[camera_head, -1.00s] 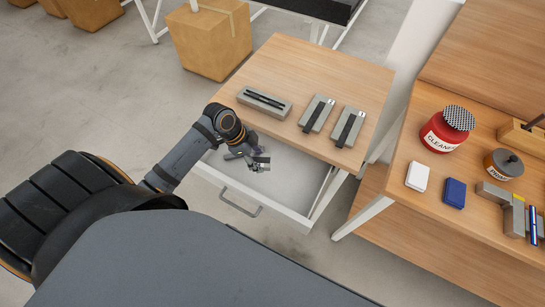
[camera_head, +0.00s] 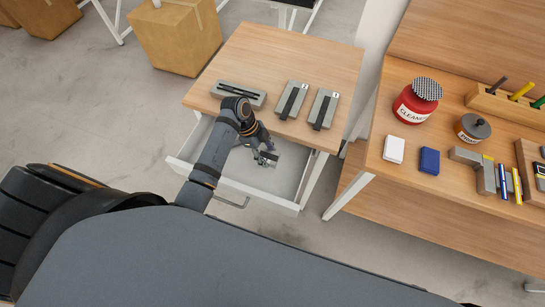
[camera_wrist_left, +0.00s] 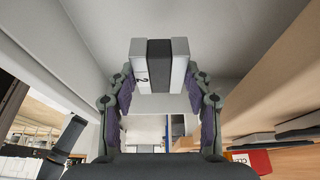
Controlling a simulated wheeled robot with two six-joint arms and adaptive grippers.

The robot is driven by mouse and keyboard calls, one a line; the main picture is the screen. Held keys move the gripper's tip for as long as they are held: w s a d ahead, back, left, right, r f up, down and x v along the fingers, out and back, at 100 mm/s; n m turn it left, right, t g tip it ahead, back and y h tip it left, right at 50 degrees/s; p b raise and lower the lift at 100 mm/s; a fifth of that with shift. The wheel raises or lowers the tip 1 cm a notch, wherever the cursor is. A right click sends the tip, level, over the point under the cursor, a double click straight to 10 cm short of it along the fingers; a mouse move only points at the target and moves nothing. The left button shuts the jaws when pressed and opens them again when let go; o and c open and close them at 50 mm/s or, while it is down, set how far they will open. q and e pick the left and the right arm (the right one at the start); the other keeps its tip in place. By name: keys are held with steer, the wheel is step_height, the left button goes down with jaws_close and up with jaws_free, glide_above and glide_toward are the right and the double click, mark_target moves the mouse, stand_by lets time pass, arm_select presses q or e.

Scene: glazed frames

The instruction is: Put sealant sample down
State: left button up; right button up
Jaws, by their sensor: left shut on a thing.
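My left gripper (camera_head: 264,155) is shut on a sealant sample (camera_wrist_left: 160,66), a grey block with a black stripe along its middle and a "2" on it. In the left wrist view the block sits between both fingers. In the head view the gripper is over the open drawer (camera_head: 232,205), towards its right part. The gripper and arm partly hide the drawer's inside. I cannot tell whether the sample touches the drawer floor. Two similar grey blocks with black strips, one (camera_head: 291,99) beside the other (camera_head: 324,108), lie on the small table. My right gripper is out of view.
The small wooden table (camera_head: 285,52) also holds a grey tray with black sticks (camera_head: 238,94). The workbench at right carries a red cleaner jar (camera_head: 416,102), a primer pot (camera_head: 472,128), a white box (camera_head: 394,149) and a blue box (camera_head: 429,160). A cardboard box (camera_head: 178,40) stands behind.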

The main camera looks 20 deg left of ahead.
mark_target(270, 152)
arm_select(q)
steer(key=shift+w+d+f, duration=0.35)
steer(key=shift+f, duration=0.3)
steer(key=shift+w+d+f, duration=0.35)
steer(key=shift+f, duration=0.25)
steer(key=shift+w+d+f, duration=0.1)
steer(key=shift+d+f, duration=0.05)
steer(key=shift+f, duration=1.55)
steer(key=shift+f, duration=0.15)
steer(key=o, duration=1.2)
steer(key=shift+o, duration=0.2)
steer(key=v, duration=1.2)
steer(key=shift+b, duration=0.4)
